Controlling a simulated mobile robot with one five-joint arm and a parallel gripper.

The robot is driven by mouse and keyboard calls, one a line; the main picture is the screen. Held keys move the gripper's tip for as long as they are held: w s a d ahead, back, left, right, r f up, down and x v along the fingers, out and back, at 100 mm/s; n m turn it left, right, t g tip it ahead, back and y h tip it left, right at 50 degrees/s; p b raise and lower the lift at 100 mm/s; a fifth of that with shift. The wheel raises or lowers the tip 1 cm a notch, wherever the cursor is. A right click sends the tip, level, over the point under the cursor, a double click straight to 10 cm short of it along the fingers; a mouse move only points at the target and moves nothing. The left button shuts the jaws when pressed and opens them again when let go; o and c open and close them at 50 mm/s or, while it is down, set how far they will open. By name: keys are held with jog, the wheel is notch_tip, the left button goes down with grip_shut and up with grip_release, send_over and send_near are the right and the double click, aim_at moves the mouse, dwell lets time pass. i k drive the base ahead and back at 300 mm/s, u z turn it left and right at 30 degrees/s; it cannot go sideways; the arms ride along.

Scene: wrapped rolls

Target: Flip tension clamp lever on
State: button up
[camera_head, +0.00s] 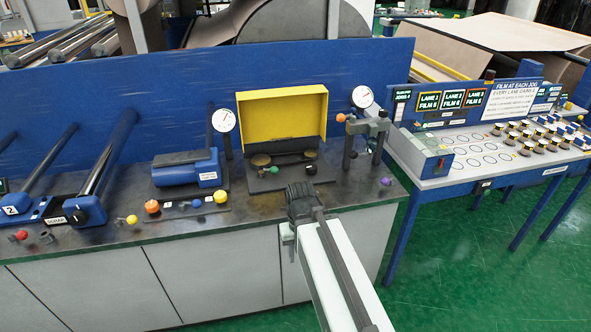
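My arm reaches in from the bottom right of the head view. My gripper (299,212) is over the front edge of the grey bench, below the yellow box. Its fingers are dark and seen from behind, so their opening cannot be made out. Several ball-ended levers are on the bench. No readable label marks the tension clamp lever, so I cannot tell which it is. A grey clamp-like post (369,128) stands to the right, with an orange knob (341,117) at its upper left and a purple knob (385,181) at its foot. My gripper is apart from this post.
A yellow open box (283,110) stands behind my gripper. Round gauges (223,120) are on posts. A blue roller unit (188,172) and orange and yellow knobs (221,196) are left. A blue-framed table (468,178) stands right. Green floor (470,270) is clear in front.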

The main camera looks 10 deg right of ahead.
aim_at(275, 170)
jog(key=z, duration=0.1)
jog(key=i, duration=1)
jog(key=u, duration=2.25)
jog(key=k, duration=1.3)
jog(key=z, duration=0.45)
jog(key=i, duration=1)
jog(key=u, duration=0.1)
